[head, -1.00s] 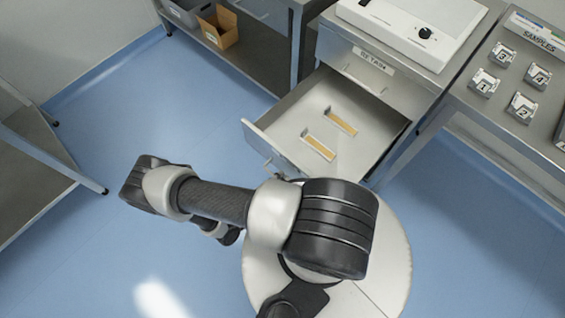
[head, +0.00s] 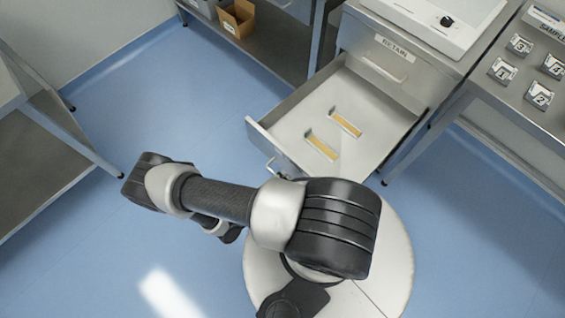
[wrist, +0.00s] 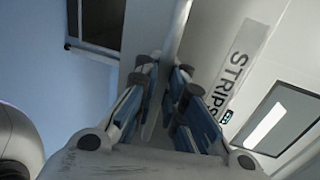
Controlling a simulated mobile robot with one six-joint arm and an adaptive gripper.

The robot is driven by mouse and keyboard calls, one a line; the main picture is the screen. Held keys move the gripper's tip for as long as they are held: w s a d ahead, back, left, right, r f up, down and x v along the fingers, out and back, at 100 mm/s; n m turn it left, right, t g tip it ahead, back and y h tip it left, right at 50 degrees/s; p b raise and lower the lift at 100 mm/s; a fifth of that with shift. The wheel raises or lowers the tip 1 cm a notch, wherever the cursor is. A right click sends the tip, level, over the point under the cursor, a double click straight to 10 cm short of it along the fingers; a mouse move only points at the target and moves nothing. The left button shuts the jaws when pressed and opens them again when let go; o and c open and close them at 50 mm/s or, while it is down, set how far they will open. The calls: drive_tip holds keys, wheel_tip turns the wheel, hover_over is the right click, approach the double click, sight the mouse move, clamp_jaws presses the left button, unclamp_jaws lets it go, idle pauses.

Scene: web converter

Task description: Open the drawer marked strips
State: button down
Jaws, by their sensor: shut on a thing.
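The strips drawer (head: 300,110) stands well open in the head view, with two tan strips (head: 345,123) (head: 321,147) lying flat inside. In the wrist view its front carries a label reading STRIPS (wrist: 237,70). My gripper (wrist: 166,82) is shut on the drawer's pale bar handle (wrist: 173,28), which runs between the blue-padded fingers. In the head view my arm hides the gripper, and only a bit of the handle (head: 272,167) shows at the drawer front.
A shut drawer labelled RETAIN (head: 393,47) is above the open one. A bench with numbered sample blocks (head: 503,72) stands at right. A shelf with a cardboard box (head: 238,18) is behind, and a steel table (head: 45,150) is at left. Blue floor (head: 80,250) is clear.

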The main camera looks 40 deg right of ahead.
drive_tip(key=c, duration=1.7)
unclamp_jaws()
drive_tip(key=shift+r, duration=0.1)
drive_tip(key=v, duration=1.2)
drive_tip(key=shift+a, duration=0.1)
